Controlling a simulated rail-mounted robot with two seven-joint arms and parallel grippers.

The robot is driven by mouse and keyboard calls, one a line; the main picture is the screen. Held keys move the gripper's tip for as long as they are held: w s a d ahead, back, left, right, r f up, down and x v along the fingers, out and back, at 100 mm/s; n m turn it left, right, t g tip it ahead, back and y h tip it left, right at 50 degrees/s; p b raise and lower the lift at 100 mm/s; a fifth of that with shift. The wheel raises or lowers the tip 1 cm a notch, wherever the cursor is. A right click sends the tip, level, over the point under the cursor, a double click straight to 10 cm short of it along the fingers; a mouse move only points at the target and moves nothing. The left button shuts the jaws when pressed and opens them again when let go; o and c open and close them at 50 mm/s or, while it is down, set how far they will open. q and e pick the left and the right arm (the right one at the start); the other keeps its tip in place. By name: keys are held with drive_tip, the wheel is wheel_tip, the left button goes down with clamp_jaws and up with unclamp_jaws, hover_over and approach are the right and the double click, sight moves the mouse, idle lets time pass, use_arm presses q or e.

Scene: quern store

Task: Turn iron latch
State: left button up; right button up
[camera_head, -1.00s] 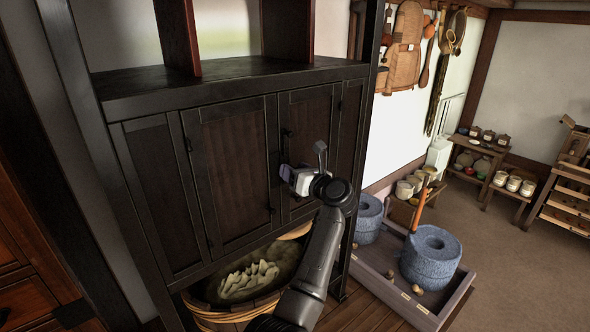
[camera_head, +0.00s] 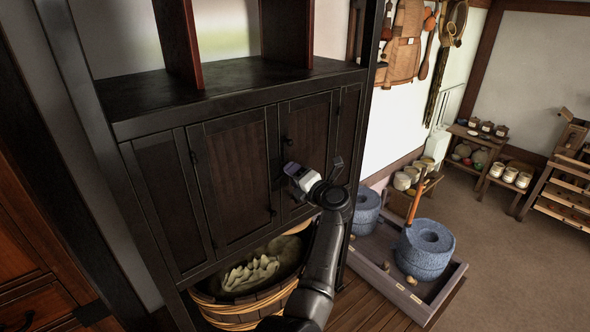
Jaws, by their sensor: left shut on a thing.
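The dark wooden cabinet (camera_head: 236,165) has panelled doors below an open shelf. My left gripper (camera_head: 289,168) is at the right-hand door, its white and dark jaws pointing at the door front near its left edge. It is shut on the iron latch, which is mostly hidden by the jaws. A small dark iron piece (camera_head: 288,140) shows on the door frame just above the jaws. The doors look closed. My right gripper is not in view.
A wooden tub (camera_head: 235,303) with pale pieces stands under the cabinet. To the right, blue-grey quern stones (camera_head: 425,250) sit in a wooden tray (camera_head: 447,289). Shelves with jars (camera_head: 511,174) stand farther back. The brown floor between is clear.

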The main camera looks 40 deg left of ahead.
use_arm(q)
drive_tip(key=m+p, duration=0.2)
drive_tip(key=m, duration=0.1)
drive_tip(key=shift+m+p, duration=0.4)
drive_tip(key=shift+m, duration=0.3)
drive_tip(key=o, duration=0.9)
